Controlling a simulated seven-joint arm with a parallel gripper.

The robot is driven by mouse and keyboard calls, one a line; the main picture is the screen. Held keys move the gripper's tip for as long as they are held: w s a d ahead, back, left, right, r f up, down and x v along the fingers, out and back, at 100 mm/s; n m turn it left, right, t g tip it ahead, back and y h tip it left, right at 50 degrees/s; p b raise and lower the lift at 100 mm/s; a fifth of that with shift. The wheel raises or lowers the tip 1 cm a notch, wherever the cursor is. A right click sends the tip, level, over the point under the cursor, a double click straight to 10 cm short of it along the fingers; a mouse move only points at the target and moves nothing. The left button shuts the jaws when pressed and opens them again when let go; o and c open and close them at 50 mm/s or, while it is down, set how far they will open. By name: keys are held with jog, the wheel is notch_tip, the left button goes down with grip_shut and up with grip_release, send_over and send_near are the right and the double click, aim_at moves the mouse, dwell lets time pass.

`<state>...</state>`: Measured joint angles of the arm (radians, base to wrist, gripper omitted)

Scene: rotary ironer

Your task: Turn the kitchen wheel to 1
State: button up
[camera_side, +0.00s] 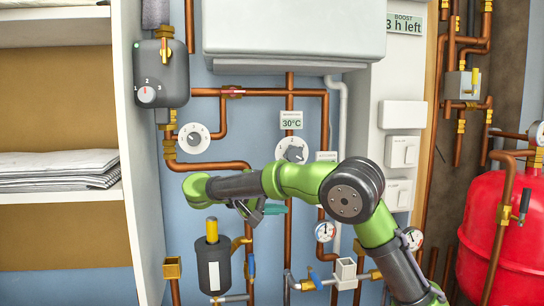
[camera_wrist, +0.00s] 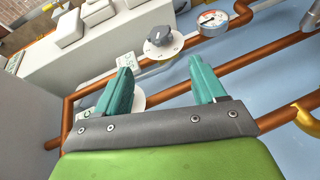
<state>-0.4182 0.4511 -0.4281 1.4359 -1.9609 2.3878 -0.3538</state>
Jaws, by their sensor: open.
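Two round white wheels show in the side view. One wheel with a grey knob (camera_side: 292,152) sits under the 30°C display. The other white wheel (camera_side: 194,138) sits further left on the copper pipes. A white wheel with a grey knob (camera_wrist: 160,40) lies beyond the fingertips. Another white disc (camera_wrist: 137,100) is partly hidden by the left finger.
A grey pump box (camera_side: 160,75) with a dial marked 1, 2, 3 is at upper left. Copper pipes (camera_side: 290,100) cross the wall around the wheels. A pressure gauge (camera_side: 325,231) is right of my gripper. A white shelf unit (camera_side: 140,160) stands left, a red tank (camera_side: 490,230) right.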

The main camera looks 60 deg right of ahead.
jog(key=shift+v, duration=1.45)
jog(key=s+a+f+n+t+y, duration=0.2)
jog(key=s+f+n+t+y, duration=0.15)
jog(key=f, duration=0.35)
jog(key=s+a+f+n+t+y, duration=0.1)
jog(key=s+f+n+t+y, duration=0.1)
jog(key=f+y, duration=0.35)
jog(key=s+a+m+t+y, duration=0.2)
jog(key=s+a+t+y, duration=0.5)
jog(key=s+a, duration=0.2)
jog(key=shift+s+a+r+m+t, duration=0.35)
jog(key=shift+a+r, duration=0.15)
jog(key=shift+a, duration=0.25)
